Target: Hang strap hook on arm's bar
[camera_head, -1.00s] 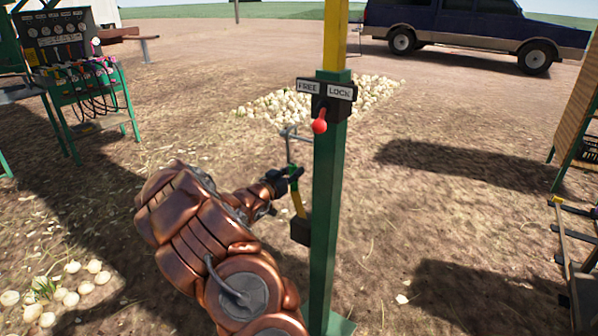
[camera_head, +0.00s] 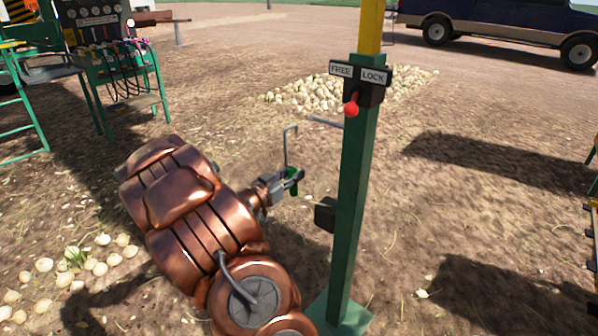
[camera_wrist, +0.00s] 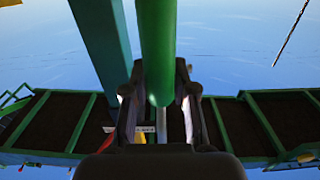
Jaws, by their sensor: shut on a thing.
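My gripper (camera_head: 292,179) is to the left of the green post and below its lever. It is shut on a green grip (camera_head: 293,188), which looks like the handle of the strap hook. In the wrist view the green grip (camera_wrist: 157,50) runs between the fingers. A grey metal hook (camera_head: 285,147) rises above the gripper and bends over at its top. A short grey bar (camera_head: 325,121) shows between the hook and the post. I cannot tell whether hook and bar touch, nor what the bar is attached to. The yellow strap below the grip is not visible.
The green post (camera_head: 352,200) carries a FREE/LOCK plate (camera_head: 358,74), a red-knobbed lever (camera_head: 351,104) and a black box (camera_head: 325,214). Onions lie in a pile (camera_head: 310,92) behind and loose (camera_head: 70,270) at lower left. A green gauge stand (camera_head: 130,85) is at upper left.

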